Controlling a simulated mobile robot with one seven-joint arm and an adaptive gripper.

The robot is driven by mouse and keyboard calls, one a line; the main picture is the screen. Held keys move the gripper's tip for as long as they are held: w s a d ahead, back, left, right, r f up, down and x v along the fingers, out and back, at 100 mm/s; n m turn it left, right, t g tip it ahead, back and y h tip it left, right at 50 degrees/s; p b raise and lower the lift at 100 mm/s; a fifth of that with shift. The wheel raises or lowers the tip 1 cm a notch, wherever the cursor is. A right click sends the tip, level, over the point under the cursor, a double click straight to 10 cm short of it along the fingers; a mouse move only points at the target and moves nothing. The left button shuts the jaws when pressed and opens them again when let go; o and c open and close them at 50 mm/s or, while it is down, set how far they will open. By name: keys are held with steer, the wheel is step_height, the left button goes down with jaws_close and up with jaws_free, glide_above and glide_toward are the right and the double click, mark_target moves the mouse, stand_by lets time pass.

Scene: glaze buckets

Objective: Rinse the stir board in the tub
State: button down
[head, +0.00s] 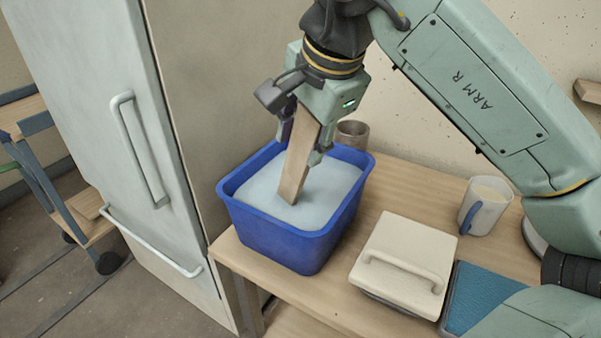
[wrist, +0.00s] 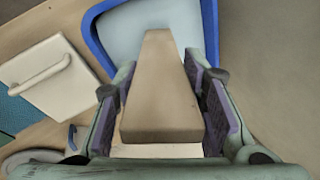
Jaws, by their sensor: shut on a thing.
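The stir board (head: 296,170) is a flat light-brown wooden piece. My gripper (head: 306,138) is shut on its upper part and holds it slightly tilted over the blue tub (head: 290,243). The board's lower end meets the pale liquid (head: 262,192) in the tub; whether it dips below the surface is hard to tell. In the wrist view the board (wrist: 162,85) runs between the two purple-padded fingers of my gripper (wrist: 172,108), with the blue tub rim (wrist: 91,30) beyond it.
A cream lidded container (head: 410,245) stands right of the tub on the wooden table (head: 400,182). A mug with a blue handle (head: 485,205), a blue mat (head: 490,290) and a brown-grey cup (head: 353,132) are also there. A tall pale cabinet (head: 110,130) stands close at the left.

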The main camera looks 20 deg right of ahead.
steer(key=shift+w+d, duration=0.95)
steer(key=shift+d, duration=1.05)
steer(key=p+v, duration=0.9)
steer(key=v, duration=0.3)
steer(key=shift+r, duration=0.35)
step_height(320, 180, up, 5)
steer(key=p, duration=0.4)
